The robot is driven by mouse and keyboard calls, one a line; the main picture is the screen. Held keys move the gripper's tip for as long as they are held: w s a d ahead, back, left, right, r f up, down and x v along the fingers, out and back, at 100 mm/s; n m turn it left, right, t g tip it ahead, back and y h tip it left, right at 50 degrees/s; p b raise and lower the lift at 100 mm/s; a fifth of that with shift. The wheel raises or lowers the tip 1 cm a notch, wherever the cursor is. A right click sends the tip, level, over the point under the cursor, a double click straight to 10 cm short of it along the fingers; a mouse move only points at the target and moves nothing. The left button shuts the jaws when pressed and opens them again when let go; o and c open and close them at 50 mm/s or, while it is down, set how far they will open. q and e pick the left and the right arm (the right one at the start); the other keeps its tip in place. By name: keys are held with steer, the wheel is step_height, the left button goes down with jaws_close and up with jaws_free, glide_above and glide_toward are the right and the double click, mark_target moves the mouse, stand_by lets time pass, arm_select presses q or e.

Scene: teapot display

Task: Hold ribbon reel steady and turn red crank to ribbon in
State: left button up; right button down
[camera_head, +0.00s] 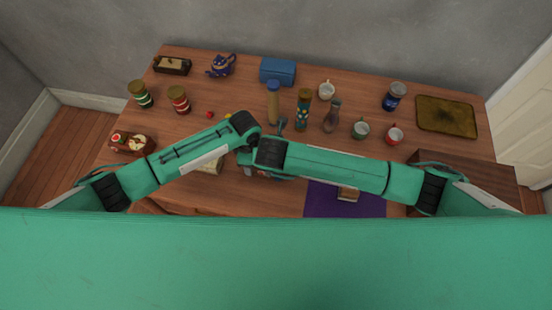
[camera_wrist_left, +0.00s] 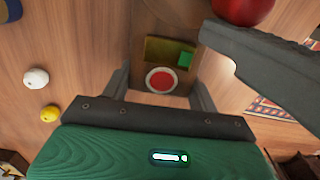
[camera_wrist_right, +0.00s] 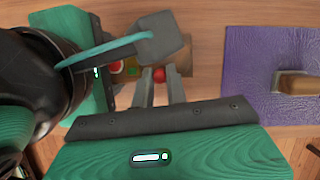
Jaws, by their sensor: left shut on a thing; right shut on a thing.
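The ribbon reel (camera_wrist_left: 196,72) shows in the left wrist view as a wooden body with an olive panel, a green square and a red disc with a pale rim. My left gripper (camera_wrist_left: 160,92) is shut on it, a finger at each side. In the right wrist view, my right gripper (camera_wrist_right: 160,88) is shut on the red crank knob (camera_wrist_right: 160,74), beside the reel (camera_wrist_right: 131,68). In the head view my arms meet over the middle of the table and hide most of the reel and crank. I see no ribbon clearly.
A purple mat (camera_head: 319,198) lies to the right, with a wooden item (camera_head: 347,194) on it. Bottles (camera_head: 273,103), mugs (camera_head: 360,129), a blue box (camera_head: 278,70), jars (camera_head: 178,101) and a teapot (camera_head: 221,66) stand behind. A white ball (camera_wrist_left: 36,78) and yellow ball (camera_wrist_left: 50,114) lie nearby.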

steer(key=shift+a, duration=0.1)
stand_by(0.4)
steer(key=c, duration=1.4)
jaws_free()
steer(key=v, duration=1.2)
steer(key=shift+w, duration=0.1)
steer(key=shift+c, duration=0.4)
